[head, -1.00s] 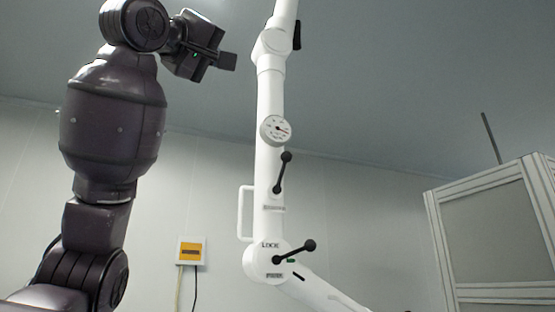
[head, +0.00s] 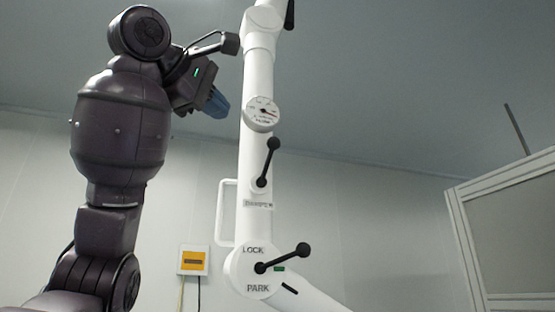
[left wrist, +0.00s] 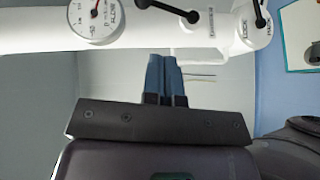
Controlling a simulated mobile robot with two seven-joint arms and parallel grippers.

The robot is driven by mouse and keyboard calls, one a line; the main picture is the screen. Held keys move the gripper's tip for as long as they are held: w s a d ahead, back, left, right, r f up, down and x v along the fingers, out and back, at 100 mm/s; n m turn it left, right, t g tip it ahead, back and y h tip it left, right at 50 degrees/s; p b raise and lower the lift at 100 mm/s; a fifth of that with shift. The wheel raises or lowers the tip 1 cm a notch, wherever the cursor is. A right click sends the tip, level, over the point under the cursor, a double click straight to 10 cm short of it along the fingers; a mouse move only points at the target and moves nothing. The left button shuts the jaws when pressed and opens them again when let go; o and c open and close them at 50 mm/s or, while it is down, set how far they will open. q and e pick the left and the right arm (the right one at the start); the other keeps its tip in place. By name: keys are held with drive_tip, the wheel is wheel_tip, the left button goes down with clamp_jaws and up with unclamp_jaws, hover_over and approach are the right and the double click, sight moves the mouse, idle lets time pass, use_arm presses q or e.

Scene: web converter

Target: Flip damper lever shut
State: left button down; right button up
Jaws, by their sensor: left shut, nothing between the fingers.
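The damper lever (head: 268,162) is a black rod with ball ends on the white pipe, above a label that seems to read DAMPER. In the head view it stands nearly upright, its top leaning slightly right. It also shows at the top edge of the left wrist view (left wrist: 168,8), partly cut off. My left gripper (head: 217,104) has blue fingers, shut and empty. It is left of the pipe and higher than the lever, pointing down and right. In the left wrist view the fingertips (left wrist: 163,58) sit just below the pipe's edge, apart from the lever. My right gripper is out of view.
A round gauge (head: 262,113) sits on the white pipe (head: 255,75) above the lever. A second black lever (head: 283,258) is below, between LOCK and PARK labels. A white handle (head: 225,212) juts left from the pipe. A yellow-fronted box (head: 193,260) is on the wall.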

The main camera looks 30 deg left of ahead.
use_arm(q)
drive_tip(key=p, duration=0.3)
approach(269, 154)
drive_tip(key=w, duration=0.3)
drive_tip(key=w+p, duration=0.1)
drive_tip(key=w, duration=0.1)
drive_tip(key=w+p, duration=0.1)
drive_tip(key=w, duration=0.1)
drive_tip(key=shift+w+f, duration=0.1)
drive_tip(key=shift+f, duration=0.3)
drive_tip(key=shift+w, duration=0.15)
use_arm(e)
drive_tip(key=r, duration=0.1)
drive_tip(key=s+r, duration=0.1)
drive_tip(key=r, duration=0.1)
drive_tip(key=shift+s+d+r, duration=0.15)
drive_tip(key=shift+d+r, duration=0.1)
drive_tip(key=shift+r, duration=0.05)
use_arm(q)
drive_tip(key=shift+w, duration=0.1)
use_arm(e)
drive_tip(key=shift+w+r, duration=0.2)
